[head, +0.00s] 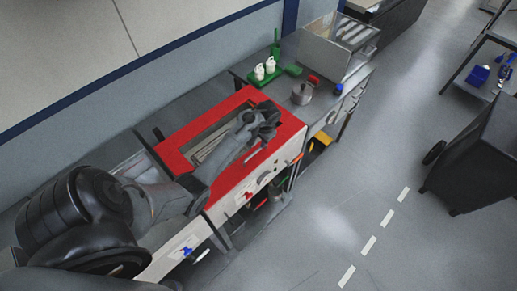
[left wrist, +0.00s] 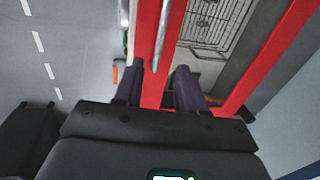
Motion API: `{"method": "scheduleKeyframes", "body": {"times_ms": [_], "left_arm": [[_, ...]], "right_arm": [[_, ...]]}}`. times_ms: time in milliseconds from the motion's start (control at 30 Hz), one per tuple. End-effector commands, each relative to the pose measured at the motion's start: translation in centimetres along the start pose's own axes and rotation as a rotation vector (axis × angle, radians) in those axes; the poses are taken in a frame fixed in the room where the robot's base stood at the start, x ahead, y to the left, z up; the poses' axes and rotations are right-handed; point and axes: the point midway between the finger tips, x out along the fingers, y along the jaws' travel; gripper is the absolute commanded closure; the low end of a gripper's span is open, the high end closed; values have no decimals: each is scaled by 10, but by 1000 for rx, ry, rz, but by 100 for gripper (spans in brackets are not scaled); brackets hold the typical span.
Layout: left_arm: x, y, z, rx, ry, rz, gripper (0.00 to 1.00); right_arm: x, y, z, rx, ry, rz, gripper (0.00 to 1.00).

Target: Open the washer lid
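The washer (head: 208,213) is a light cabinet with a red top. Its lid (head: 172,153) looks like a red frame lying flat, with a window or opening in the middle; slats show there, and a wire rack (left wrist: 215,22) shows in the left wrist view. A silver bar (left wrist: 165,30) runs along the red frame (left wrist: 146,30). My left gripper (head: 268,118) is over the lid's far right part. In the left wrist view its two dark fingers (left wrist: 160,68) are apart, with the bar's near end between their tips; contact cannot be told. My arm hides part of the lid. My right gripper is out of view.
Beyond the washer a bench holds a metal pot (head: 302,94), white bottles (head: 265,69) on a green tray and a clear-sided box (head: 330,45). A wall runs behind. A dark cart (head: 480,160) stands right. The grey floor (head: 340,205) between is open.

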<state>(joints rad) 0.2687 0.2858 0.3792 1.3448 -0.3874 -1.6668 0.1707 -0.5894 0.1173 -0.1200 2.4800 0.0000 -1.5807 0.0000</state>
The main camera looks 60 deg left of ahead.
Motion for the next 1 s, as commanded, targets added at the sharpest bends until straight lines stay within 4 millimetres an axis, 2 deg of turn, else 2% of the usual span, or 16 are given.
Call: {"method": "scheduleKeyframes", "body": {"times_ms": [500, 700, 1000], "left_arm": [[79, 0, 2, 1, -4, -2, 60], [94, 0, 2, 1, -3, -1, 60], [97, 0, 2, 1, -1, -1, 60]], "right_arm": [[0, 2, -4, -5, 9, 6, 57], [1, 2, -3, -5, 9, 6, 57], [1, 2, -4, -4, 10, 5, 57]]}}
